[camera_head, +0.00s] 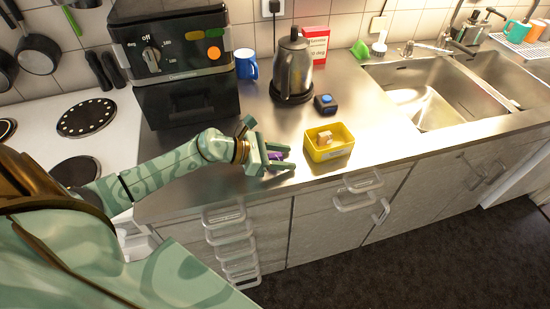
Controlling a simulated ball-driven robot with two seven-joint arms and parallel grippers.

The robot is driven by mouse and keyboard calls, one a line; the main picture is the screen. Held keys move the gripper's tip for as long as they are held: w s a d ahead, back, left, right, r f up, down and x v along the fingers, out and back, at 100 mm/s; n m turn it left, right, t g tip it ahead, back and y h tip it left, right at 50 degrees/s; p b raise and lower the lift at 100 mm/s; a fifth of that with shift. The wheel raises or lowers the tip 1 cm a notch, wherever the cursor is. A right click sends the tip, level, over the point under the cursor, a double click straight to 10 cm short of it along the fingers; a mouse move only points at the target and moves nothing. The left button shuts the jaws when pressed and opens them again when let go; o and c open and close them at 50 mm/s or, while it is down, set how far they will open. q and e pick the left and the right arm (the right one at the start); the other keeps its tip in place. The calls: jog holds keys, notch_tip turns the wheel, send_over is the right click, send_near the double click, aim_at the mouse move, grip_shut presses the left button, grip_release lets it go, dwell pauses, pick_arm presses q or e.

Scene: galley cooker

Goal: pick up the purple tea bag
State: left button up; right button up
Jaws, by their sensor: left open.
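The purple tea bag (276,156) lies at my left gripper near the counter's front edge; only a small purple patch shows between the fingers. My left gripper (285,157) is open, its fingers pointing right, one on the far side of the tea bag and one on the near side. I cannot tell whether the fingers touch it. My right gripper is not in view.
A yellow tub (328,153) with a tan item in it stands just right of the gripper. Behind are a small dark box with a blue top (325,104), a kettle (293,68), a blue mug (246,64) and a black oven (185,105). The sink (430,95) lies right.

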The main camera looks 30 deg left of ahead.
pick_arm(q)
grip_shut()
jog(key=shift+r, duration=0.1)
